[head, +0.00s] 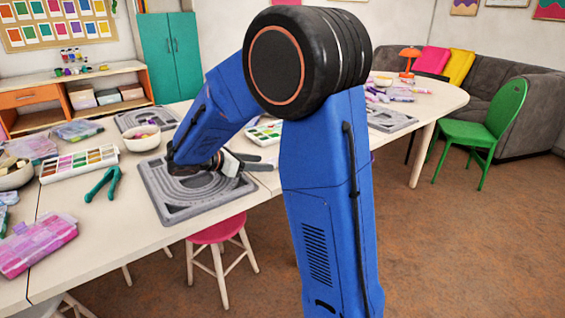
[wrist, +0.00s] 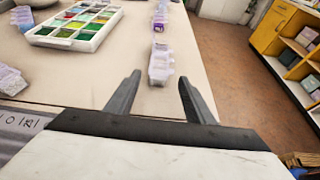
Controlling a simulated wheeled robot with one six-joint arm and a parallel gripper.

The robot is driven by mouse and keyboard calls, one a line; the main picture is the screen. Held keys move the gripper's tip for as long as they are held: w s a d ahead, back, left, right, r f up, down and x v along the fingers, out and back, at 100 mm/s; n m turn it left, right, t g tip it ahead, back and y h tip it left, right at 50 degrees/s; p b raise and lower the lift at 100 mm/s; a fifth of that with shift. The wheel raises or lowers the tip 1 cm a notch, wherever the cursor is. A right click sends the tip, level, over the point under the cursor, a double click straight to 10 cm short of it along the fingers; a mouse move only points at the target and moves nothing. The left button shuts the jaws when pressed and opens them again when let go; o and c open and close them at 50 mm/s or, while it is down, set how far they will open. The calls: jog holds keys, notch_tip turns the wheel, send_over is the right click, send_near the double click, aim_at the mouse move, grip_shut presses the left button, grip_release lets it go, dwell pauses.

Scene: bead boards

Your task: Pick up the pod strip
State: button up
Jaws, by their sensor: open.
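A clear, pale pod strip (wrist: 160,63) lies on the table in the wrist view, running away from me. It sits just beyond and between the fingertips of my gripper (wrist: 159,77). The two fingers are apart, with nothing held between them. In the head view, my gripper (head: 268,162) reaches over the right side of a grey bead board. I cannot make out the strip in the head view; my own arm blocks part of the table there.
A white tray of coloured beads (wrist: 75,24) lies left of the strip, and a purple pod strip (wrist: 159,20) lies farther away. More pods (wrist: 10,80) are at the left edge. The table's right edge is close. The grey bead board (head: 185,208) is beneath my arm.

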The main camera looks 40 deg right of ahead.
aim_at(267, 162)
jog(key=x, duration=0.3)
jog(key=shift+w+d, duration=0.15)
jog(key=shift+d, duration=0.2)
jog(key=c, duration=0.9)
jog(key=shift+r, duration=0.1)
